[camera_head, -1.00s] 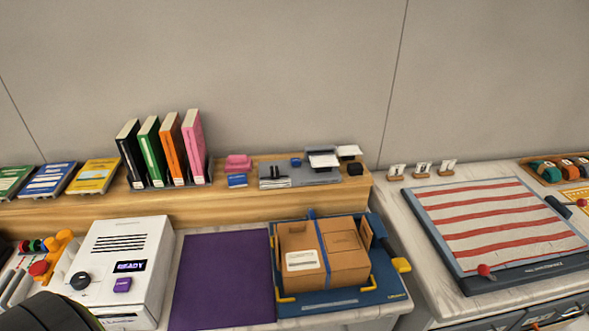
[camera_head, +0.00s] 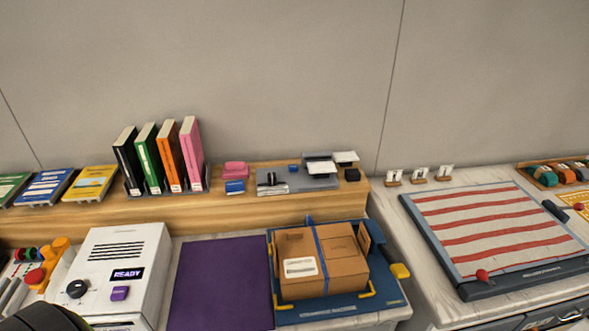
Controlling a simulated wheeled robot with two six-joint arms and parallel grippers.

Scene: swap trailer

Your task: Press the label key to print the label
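The white label printer (camera_head: 112,262) stands at the lower left of the counter. Its small dark display (camera_head: 127,275) reads READY. Below the display is a purple key (camera_head: 120,293), with nothing touching it. A black knob (camera_head: 77,289) is to the left of the key. A dark rounded shape at the bottom left corner looks like part of my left arm; its fingers do not show. My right gripper is out of view.
A purple mat (camera_head: 222,284) lies right of the printer. A cardboard box (camera_head: 322,263) with a blue strap and white label sits in a blue tray (camera_head: 341,309). Upright binders (camera_head: 158,157) stand on the wooden shelf (camera_head: 88,214). A striped board (camera_head: 495,235) lies at right.

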